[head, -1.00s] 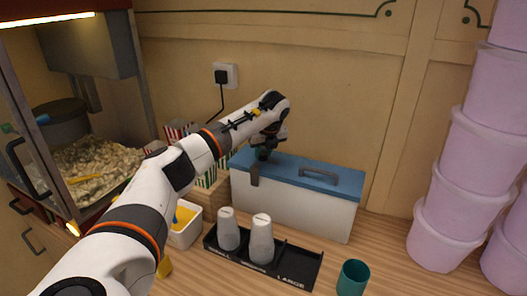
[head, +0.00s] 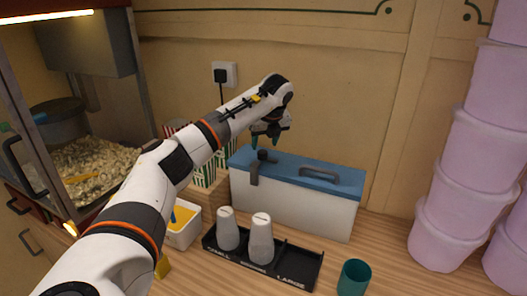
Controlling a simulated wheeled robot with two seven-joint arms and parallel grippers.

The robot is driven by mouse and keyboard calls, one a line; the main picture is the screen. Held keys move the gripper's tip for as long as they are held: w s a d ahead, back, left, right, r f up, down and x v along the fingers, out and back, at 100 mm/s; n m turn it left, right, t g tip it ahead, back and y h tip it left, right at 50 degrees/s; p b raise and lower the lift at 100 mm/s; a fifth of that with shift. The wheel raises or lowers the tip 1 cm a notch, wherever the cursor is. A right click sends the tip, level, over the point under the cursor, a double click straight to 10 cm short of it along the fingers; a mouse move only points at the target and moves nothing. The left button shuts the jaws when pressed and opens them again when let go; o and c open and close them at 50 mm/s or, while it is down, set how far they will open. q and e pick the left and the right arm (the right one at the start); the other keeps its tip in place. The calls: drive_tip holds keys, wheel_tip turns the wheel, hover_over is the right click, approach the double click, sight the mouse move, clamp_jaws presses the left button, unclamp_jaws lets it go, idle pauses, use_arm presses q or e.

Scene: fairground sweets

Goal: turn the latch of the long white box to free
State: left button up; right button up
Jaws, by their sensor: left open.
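The long white box (head: 290,204) stands against the back wall with its blue lid (head: 285,166) closed. A dark grey latch (head: 254,174) hangs over the lid's front edge near the left end, with a dark knob on top at the lid. A dark handle (head: 318,177) lies on the lid to the right of it. My left gripper (head: 267,141) is open and empty, pointing down just above and behind the latch, apart from it. Whether the latch is at free is too small to tell. My right gripper is out of view.
In front of the box is a black tray (head: 298,271) holding stacks of pale cups (head: 261,240). A teal cup (head: 353,278) stands right of it. Striped boxes (head: 226,157) and a white tub (head: 184,237) stand left, pink tubs (head: 450,218) right. The counter between box and pink tubs is clear.

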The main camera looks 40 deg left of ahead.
use_arm(q)
drive_tip(key=b+v, duration=0.1)
drive_tip(key=v, duration=0.6)
drive_tip(key=shift+d+r, duration=0.15)
drive_tip(key=shift+r, duration=0.15)
drive_tip(key=shift+s, duration=0.1)
